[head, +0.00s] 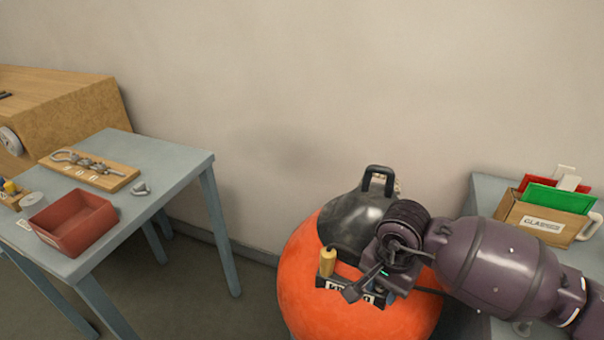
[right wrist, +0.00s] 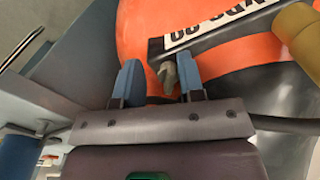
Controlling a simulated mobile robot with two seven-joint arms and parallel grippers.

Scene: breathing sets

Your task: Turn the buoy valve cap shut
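The orange buoy (head: 310,290) with a black top and handle (head: 378,180) stands at the lower middle of the head view. A yellow cylinder (head: 327,261) stands beside its lettered label (head: 340,287); it also shows at the right wrist view's upper right (right wrist: 298,32). My right gripper (head: 352,292) reaches in from the right at the label. In the right wrist view its two blue fingers (right wrist: 160,82) are apart, with a small grey-beige valve fitting (right wrist: 168,74) between their tips, nearer the right finger. Contact is not clear. My left gripper is out of view.
A blue-grey table (head: 150,170) on the left holds a red tray (head: 75,222) and a wooden board with shackles (head: 95,170). On the right, another table (head: 490,190) bears a labelled box (head: 540,222) with red and green folders. A wall stands close behind the buoy.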

